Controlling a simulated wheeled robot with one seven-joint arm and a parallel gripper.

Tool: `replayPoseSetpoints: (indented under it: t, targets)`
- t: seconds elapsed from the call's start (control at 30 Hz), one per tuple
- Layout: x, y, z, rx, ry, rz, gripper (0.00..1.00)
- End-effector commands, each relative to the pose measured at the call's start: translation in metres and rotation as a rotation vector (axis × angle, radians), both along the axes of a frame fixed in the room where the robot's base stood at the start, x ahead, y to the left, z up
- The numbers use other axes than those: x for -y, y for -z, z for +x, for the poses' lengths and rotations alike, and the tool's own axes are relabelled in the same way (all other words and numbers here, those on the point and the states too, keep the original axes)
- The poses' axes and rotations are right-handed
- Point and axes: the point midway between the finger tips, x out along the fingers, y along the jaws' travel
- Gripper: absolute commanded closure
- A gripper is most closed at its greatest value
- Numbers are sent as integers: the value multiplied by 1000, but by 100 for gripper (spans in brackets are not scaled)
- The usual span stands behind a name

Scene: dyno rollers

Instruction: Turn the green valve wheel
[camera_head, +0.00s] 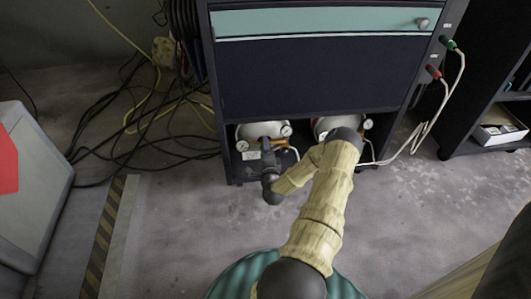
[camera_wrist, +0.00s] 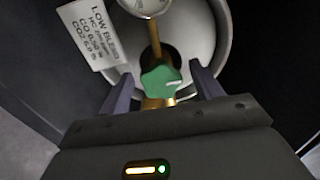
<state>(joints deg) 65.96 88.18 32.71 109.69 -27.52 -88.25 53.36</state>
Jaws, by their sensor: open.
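The green valve wheel (camera_wrist: 161,81) shows in the wrist view, on a brass fitting (camera_wrist: 155,45) in front of a pale gas cylinder (camera_wrist: 200,35). My gripper (camera_wrist: 162,85) is open, with one dark finger on each side of the wheel. Gaps show between the wheel and both fingers; I cannot tell how far the fingers reach along it. In the head view my gripper (camera_head: 268,165) is at the left cylinder (camera_head: 262,131) under the cabinet, and the wheel is hidden there.
A white label (camera_wrist: 94,31) and a gauge (camera_wrist: 150,5) are close to the wheel. A second cylinder (camera_head: 325,126) stands right of the first under the dark cabinet (camera_head: 320,75). Cables (camera_head: 120,140) lie on the floor at left. A grey case (camera_head: 30,190) stands at far left.

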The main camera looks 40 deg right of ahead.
Motion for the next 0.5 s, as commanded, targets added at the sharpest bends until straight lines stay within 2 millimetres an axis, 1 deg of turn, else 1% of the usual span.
replayPoseSetpoints:
  t: [0.1,0.33,0.37,0.5]
  targets:
    - [3,0,5,0,-1,0,35]
    - [3,-1,5,0,-1,1,35]
    - [3,-1,5,0,-1,1,39]
    - [3,-1,5,0,0,1,67]
